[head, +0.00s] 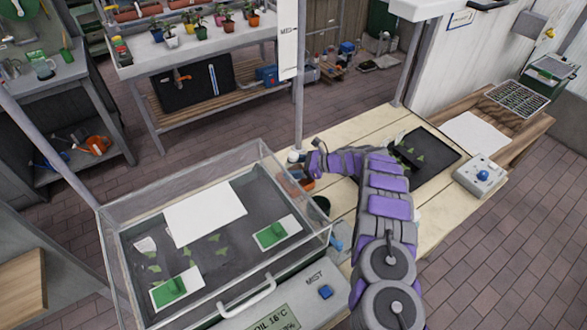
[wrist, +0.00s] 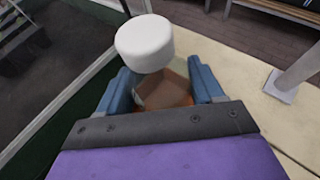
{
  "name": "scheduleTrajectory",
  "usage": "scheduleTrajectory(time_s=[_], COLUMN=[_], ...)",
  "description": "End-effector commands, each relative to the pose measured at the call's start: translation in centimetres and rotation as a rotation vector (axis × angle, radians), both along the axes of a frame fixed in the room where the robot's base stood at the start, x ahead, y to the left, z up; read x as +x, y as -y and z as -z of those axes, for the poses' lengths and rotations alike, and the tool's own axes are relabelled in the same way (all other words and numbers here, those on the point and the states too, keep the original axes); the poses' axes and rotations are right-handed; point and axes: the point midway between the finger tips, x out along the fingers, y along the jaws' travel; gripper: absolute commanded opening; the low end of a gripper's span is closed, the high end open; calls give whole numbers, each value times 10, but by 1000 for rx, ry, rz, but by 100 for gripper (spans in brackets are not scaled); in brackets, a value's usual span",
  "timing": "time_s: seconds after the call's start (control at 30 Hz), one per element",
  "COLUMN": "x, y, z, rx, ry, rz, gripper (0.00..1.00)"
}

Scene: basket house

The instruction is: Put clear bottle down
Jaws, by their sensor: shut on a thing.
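My gripper (wrist: 165,88) is shut on the clear bottle, with one blue-grey finger on each side of it. In the wrist view the bottle's white round cap (wrist: 145,42) stands up between the fingers, and its see-through body (wrist: 160,92) shows an orange-brown tint below. Most of the body is hidden by my gripper. In the head view the white cap (head: 294,156) shows just left of my gripper (head: 308,164), above the pale wooden table (head: 345,140). I cannot tell whether the bottle's base touches the table.
A clear-walled propagation case (head: 330,232) stands left of my arm. An orange pot (head: 307,184) and a dark round pot (head: 321,204) sit beside it. A grey post (wrist: 290,85) rises near the table's far edge.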

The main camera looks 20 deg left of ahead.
Motion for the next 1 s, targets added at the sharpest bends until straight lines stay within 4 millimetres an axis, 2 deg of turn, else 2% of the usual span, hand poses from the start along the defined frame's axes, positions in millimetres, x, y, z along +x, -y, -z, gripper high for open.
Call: scheduleTrajectory(time_s=[0.27, 0.3, 0.53, 0.83, 1.0], x=[0, 0, -1, 0, 1], y=[4, 3, 0, 1, 21], z=[3, 2, 3, -1, -9], rx=[1, 0, -3, -2, 0], ry=[-1, -1, -1, -1, -2], rz=[0, -1, -1, -1, 1], gripper=[37, 69, 91, 92, 92])
